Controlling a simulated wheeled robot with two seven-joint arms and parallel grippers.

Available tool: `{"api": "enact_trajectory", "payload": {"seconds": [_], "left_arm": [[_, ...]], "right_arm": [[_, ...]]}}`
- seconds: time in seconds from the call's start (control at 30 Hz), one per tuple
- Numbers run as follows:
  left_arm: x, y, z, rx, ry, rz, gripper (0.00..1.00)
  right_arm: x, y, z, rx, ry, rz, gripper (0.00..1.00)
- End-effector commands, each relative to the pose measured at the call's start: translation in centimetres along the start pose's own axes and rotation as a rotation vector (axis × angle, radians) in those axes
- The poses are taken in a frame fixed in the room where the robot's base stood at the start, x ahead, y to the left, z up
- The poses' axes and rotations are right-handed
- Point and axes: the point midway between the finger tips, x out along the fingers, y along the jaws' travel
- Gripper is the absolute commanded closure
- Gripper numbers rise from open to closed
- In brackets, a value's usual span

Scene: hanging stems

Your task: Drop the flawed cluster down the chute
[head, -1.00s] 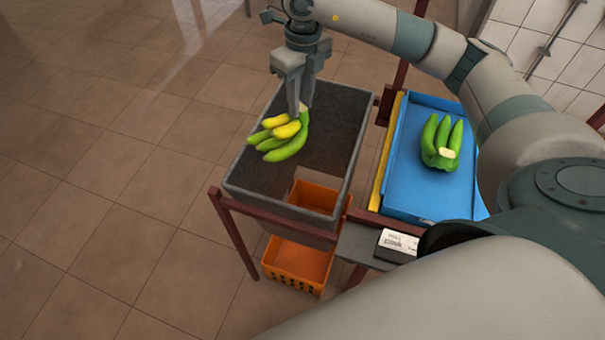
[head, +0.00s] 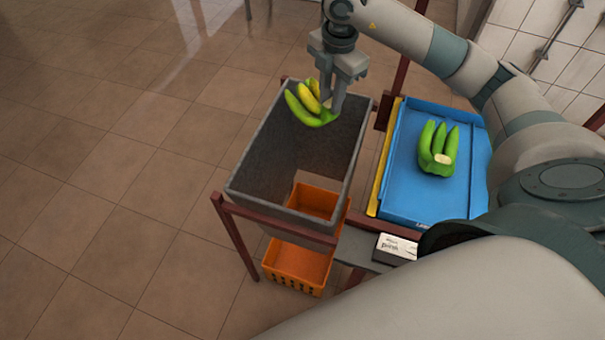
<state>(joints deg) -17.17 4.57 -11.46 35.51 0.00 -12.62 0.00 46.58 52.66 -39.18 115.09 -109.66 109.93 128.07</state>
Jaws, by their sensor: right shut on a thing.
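A banana cluster (head: 305,106) with yellow and green fingers hangs from my right gripper (head: 334,108), which is shut on its crown end. The cluster is at the far end of the grey open-topped chute (head: 262,193), over or near its far left rim; its exact height above the rim I cannot tell. The chute has an opening at its near bottom end, through which an orange crate (head: 295,262) shows below. An all-green cluster (head: 438,148) lies on the blue tray (head: 402,190) to the right. My left gripper is not in view.
A dark red frame (head: 283,217) holds the chute. A yellow strip (head: 385,165) runs along the blue tray's left edge. A small white labelled box (head: 396,247) sits on a grey shelf in front. Tiled floor on the left is clear.

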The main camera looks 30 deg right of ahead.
Motion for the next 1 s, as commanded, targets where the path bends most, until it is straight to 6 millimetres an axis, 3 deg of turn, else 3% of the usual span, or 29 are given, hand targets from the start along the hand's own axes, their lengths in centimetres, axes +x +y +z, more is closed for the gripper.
{"api": "enact_trajectory", "payload": {"seconds": [0.2, 0.67, 1.0], "left_arm": [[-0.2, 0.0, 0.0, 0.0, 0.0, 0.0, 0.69], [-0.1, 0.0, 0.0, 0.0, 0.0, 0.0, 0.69], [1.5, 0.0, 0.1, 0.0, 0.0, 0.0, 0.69]], "right_arm": [[-0.3, -0.2, 0.5, 0.114, -0.005, 0.002, 1.0], [-0.1, -0.2, 0.5, 0.12, -0.005, 0.002, 1.0], [2.2, -0.3, 0.4, 0.12, -0.004, 0.001, 1.0]]}}
